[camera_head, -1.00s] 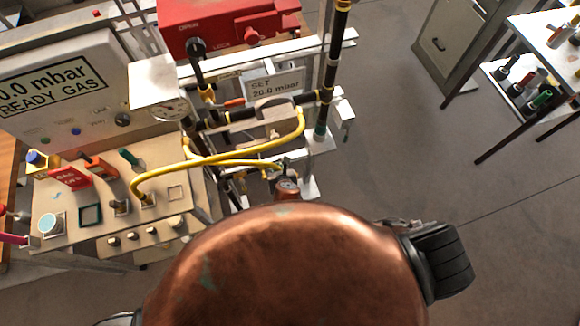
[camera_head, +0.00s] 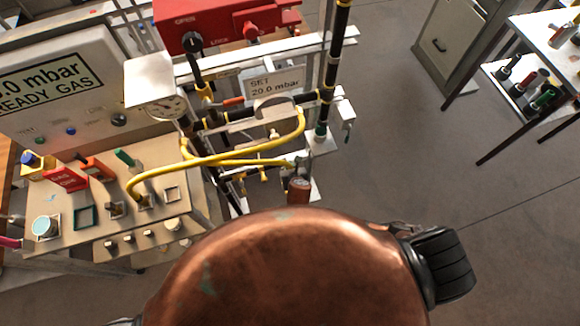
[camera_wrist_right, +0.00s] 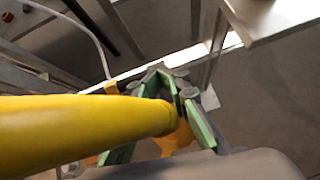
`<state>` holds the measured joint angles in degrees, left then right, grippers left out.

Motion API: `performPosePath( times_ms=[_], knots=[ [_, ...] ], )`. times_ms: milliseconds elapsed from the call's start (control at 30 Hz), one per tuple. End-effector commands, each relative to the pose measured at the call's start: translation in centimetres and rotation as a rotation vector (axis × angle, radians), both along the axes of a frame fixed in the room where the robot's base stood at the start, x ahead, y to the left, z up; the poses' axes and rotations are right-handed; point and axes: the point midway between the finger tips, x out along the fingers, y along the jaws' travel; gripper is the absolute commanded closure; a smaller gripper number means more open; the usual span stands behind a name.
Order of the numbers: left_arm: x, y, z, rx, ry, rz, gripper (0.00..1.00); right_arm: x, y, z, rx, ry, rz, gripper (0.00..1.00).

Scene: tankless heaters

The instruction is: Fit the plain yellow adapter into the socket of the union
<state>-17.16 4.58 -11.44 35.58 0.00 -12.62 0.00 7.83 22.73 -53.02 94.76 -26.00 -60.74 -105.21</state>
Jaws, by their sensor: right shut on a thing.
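In the right wrist view, my right gripper (camera_wrist_right: 160,125) has green fingers closed around a yellow-orange piece (camera_wrist_right: 178,142), which appears to be the plain yellow adapter. A thick yellow tube (camera_wrist_right: 80,128) crosses close to the camera from the left, ends at the fingers and hides part of that piece. My left gripper is not in view.
A gauge (camera_head: 168,106), a "SET 20.0 mbar" sign (camera_head: 274,84) and a red box (camera_head: 220,22) crowd the rig. Open floor (camera_head: 420,150) lies to the right.

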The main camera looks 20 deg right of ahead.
Motion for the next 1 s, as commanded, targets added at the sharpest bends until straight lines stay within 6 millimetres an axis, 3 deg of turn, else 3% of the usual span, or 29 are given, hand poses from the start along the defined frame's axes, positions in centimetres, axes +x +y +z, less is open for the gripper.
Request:
performPosePath(
  times_ms=[33,333,667,1000],
  knots=[
    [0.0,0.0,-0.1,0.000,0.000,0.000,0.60,-0.9,0.0,-1.3,0.000,0.026,-0.001,0.88],
    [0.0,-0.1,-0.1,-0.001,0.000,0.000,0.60,-0.7,0.0,-0.9,-0.001,0.019,-0.001,0.67],
    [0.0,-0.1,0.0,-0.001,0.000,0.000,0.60,-0.7,0.0,-0.5,-0.001,0.015,-0.001,0.67],
    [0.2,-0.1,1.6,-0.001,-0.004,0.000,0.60,-4.7,0.3,3.8,0.000,0.014,0.000,0.67]
  ],
)
